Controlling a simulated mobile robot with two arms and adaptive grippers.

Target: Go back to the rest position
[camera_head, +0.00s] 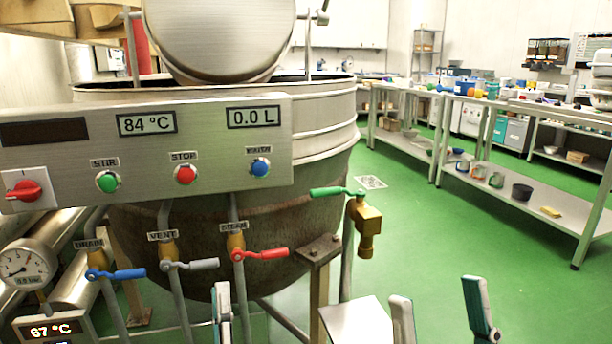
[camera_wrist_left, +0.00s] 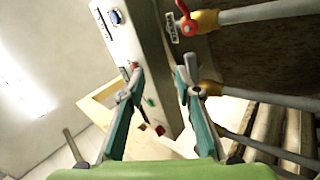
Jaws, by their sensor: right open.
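My left gripper (camera_head: 221,300) shows at the bottom of the head view, in front of the kettle's lower side and below the valve handles. In the left wrist view its two fingers (camera_wrist_left: 160,80) are apart with nothing between them; the control panel (camera_wrist_left: 140,50) is behind. My right gripper (camera_head: 440,308) is at the bottom right of the head view, its fingers wide apart and empty over the green floor. Both arms behind the fingers are mostly out of view.
The large steel kettle (camera_head: 330,150) and its control panel (camera_head: 215,145) fill the left. Blue, grey and red valve handles and a green handle (camera_head: 337,191) with a brass tap (camera_head: 367,225) stick out. A workbench (camera_head: 520,190) stands right. Green floor between is clear.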

